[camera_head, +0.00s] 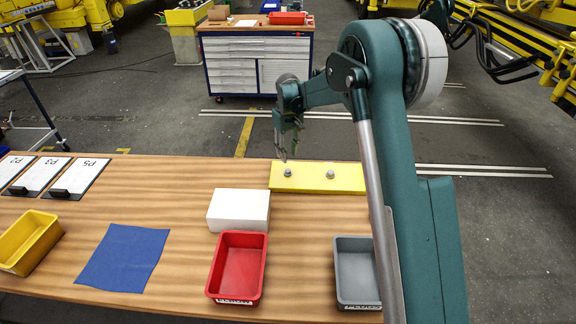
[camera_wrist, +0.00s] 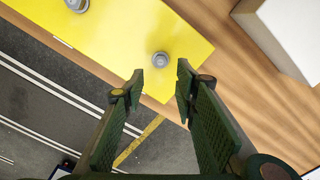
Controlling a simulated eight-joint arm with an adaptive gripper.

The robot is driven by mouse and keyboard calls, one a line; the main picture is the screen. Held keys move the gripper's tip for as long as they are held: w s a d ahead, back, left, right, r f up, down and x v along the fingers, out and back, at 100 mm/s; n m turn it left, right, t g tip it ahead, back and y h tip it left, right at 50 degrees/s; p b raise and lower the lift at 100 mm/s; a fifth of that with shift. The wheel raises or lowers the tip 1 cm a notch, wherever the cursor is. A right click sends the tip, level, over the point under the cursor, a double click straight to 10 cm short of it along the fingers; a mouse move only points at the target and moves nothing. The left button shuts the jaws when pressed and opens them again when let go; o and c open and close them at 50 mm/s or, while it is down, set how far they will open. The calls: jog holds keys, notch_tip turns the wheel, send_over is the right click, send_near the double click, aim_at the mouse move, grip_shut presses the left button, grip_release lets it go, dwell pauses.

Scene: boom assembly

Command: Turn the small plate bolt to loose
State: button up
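A yellow plate (camera_head: 308,178) lies at the far edge of the wooden table and carries two grey bolts, a left one (camera_head: 288,173) and a right one (camera_head: 330,174). My gripper (camera_head: 289,150) hangs above the left bolt, fingers pointing down. In the wrist view the plate (camera_wrist: 120,40) shows one bolt (camera_wrist: 160,59) just beyond the gap between my open, empty fingertips (camera_wrist: 161,78). The other bolt (camera_wrist: 77,5) is cut by the top edge. The fingers appear apart from the bolt. I cannot tell from its look whether either bolt is tight or loose.
A white block (camera_head: 239,209) stands close to the plate's left end. A red bin (camera_head: 238,296), a grey bin (camera_head: 357,297), a blue cloth (camera_head: 122,258) and a yellow bin (camera_head: 28,242) are nearer. Labelled boards (camera_head: 78,176) lie at left.

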aim_at(288, 170)
jog(key=m, duration=0.2)
jog(key=m+p, duration=0.1)
jog(key=m, duration=0.3)
jog(key=shift+f+p, duration=0.3)
jog(key=shift+f, duration=0.1)
jog(key=shift+f, duration=3.85)
jog(key=c, duration=0.9)
